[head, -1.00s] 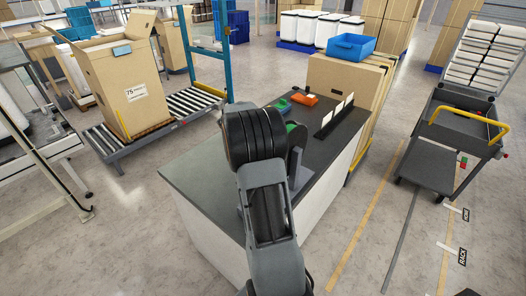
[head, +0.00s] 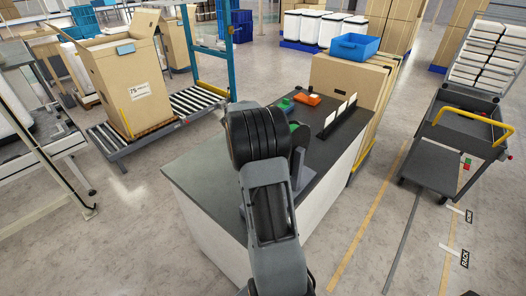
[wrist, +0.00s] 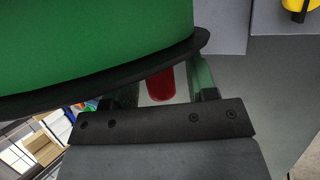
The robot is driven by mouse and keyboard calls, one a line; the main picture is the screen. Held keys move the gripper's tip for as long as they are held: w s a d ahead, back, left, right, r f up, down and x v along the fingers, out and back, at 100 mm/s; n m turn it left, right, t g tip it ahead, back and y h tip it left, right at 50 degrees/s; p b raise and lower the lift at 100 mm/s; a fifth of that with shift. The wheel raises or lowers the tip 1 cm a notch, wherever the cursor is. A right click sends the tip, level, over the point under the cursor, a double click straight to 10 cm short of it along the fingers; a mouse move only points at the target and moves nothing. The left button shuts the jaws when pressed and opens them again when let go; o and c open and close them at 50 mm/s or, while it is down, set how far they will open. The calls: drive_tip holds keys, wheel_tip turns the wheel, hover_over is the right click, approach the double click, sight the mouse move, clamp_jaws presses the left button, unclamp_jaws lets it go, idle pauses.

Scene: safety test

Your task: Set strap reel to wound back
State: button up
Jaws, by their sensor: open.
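The strap reel shows in the wrist view as a large green disc (wrist: 90,40) with a black rim, filling the upper left. A red cylindrical handle (wrist: 160,84) shows just below the rim. My gripper (wrist: 163,82) is open, with one finger on each side of the red handle. I cannot tell whether either finger touches it. In the head view my arm hides most of the reel and the gripper; a bit of green (head: 293,127) and a grey stand (head: 301,146) show beside the arm on the bench.
The dark-topped bench (head: 195,172) also carries an orange item (head: 307,99) and a black holder with white cards (head: 337,117). A large carton (head: 352,78) stands behind it. A cart (head: 440,165) stands at right, a roller conveyor (head: 190,101) at left. Floor right of the bench is free.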

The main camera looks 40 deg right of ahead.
drive_tip(key=v, duration=1.3)
drive_tip(key=shift+a+r+b, duration=0.15)
drive_tip(key=shift+r+b, duration=0.15)
drive_tip(key=shift+b, duration=0.05)
drive_tip(key=shift+w, duration=0.1)
drive_tip(key=a+f+t+y, duration=0.2)
drive_tip(key=a+f, duration=0.2)
drive_tip(key=f, duration=0.1)
drive_tip(key=s+a+t+y, duration=0.1)
drive_tip(key=s+a+t, duration=0.2)
drive_tip(key=s+a, duration=0.5)
drive_tip(key=s+a+t+y, duration=0.2)
drive_tip(key=s+a, duration=0.6)
drive_tip(key=a, duration=0.5)
drive_tip(key=shift+r+t, duration=0.2)
drive_tip(key=shift+t, duration=0.4)
drive_tip(key=shift+a+r, duration=0.15)
drive_tip(key=shift+r, duration=0.05)
drive_tip(key=shift+c, duration=0.4)
